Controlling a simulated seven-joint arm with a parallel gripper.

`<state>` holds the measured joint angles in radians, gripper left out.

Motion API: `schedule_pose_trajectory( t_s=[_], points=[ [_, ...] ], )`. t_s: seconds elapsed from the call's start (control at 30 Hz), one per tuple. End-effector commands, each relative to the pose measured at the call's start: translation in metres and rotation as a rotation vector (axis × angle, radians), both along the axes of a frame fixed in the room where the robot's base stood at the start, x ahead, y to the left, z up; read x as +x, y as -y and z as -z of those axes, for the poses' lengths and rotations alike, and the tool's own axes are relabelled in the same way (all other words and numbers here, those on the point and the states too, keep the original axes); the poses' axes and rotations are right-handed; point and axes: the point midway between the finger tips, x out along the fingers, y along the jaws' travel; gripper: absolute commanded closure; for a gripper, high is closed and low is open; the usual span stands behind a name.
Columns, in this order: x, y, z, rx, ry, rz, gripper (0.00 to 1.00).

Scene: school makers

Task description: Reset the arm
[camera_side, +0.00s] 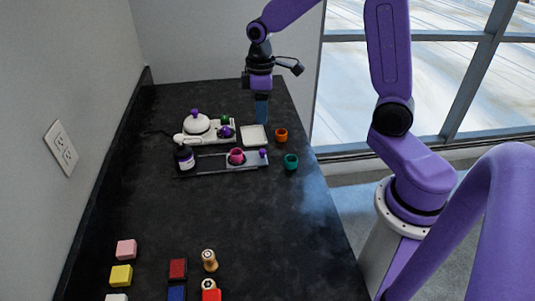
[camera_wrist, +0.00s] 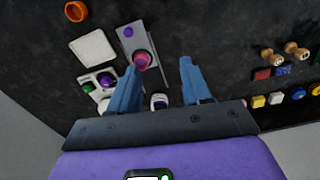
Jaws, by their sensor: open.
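My gripper (camera_side: 262,112) hangs pointing down above the far end of the black table, behind the white square plate in the side view. How high the fingertips are above the table is hard to tell.
An orange cup (camera_side: 281,135) and teal cup (camera_side: 291,161) stand near the right edge. Several blocks, including yellow (camera_side: 121,275), lie in front. The table's middle is clear.

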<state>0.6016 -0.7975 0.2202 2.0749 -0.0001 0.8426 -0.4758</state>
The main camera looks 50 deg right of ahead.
Motion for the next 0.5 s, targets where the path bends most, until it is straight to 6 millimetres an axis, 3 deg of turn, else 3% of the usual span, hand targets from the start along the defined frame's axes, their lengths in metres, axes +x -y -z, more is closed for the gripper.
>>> schedule_pose_trajectory(
  t_s=[0.2,0.5],
  points=[
    [-0.056,-0.044,-0.015,0.003,0.008,-0.107,0.52],
    [-0.142,-0.075,-0.027,0.010,0.013,-0.247,0.52]
  ],
)
